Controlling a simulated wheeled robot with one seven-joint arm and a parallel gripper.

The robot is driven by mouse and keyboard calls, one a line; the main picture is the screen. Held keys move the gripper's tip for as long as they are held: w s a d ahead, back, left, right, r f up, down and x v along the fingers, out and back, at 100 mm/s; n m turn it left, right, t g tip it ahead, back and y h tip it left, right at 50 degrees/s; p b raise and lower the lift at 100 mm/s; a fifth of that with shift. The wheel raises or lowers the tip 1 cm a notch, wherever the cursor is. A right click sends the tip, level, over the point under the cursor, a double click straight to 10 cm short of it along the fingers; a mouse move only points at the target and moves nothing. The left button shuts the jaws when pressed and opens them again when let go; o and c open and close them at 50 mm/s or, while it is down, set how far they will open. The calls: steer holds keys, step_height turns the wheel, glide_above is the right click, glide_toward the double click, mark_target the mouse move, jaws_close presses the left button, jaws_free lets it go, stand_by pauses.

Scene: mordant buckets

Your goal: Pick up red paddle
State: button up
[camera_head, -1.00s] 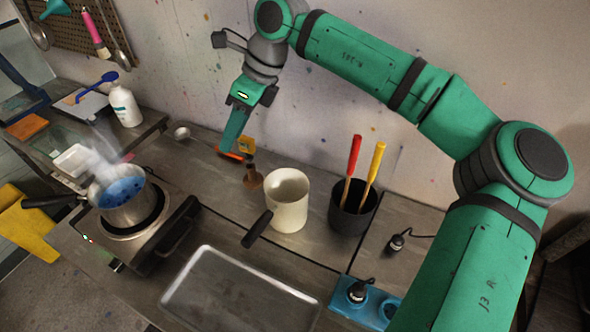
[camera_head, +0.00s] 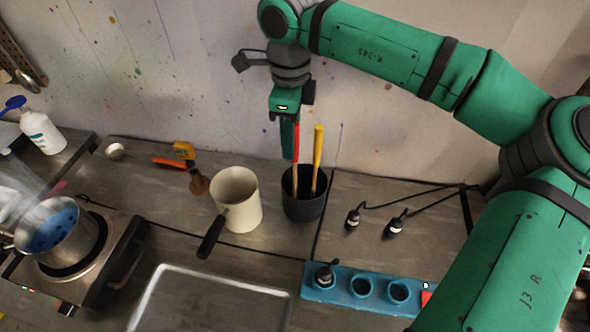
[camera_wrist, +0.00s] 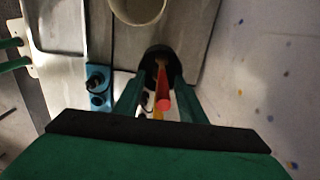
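The red paddle (camera_head: 296,142) stands handle up in a black pot (camera_head: 304,208), beside a yellow-handled paddle (camera_head: 318,148). My gripper (camera_head: 288,150) points down over the pot at the red handle, and its finger hides part of that handle. In the wrist view, the red handle's end (camera_wrist: 163,104) lies between my two fingers (camera_wrist: 160,92), which are apart with gaps beside it. The yellow handle (camera_wrist: 157,115) shows partly behind the red one. The paddles' lower ends are hidden in the pot.
A cream mug (camera_head: 237,200) with a dark handle stands left of the pot. A metal tray (camera_head: 210,300) lies in front, and a blue socket block (camera_head: 345,290) is at front right. A steaming pan (camera_head: 57,235) sits on a burner at left. The wall is close behind.

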mark_target(295, 160)
steer(key=shift+d+f, duration=0.2)
steer(key=shift+f, duration=0.3)
steer(key=f, duration=0.4)
steer(key=shift+w+d+f, duration=0.2)
steer(key=shift+w, duration=0.1)
jaws_close()
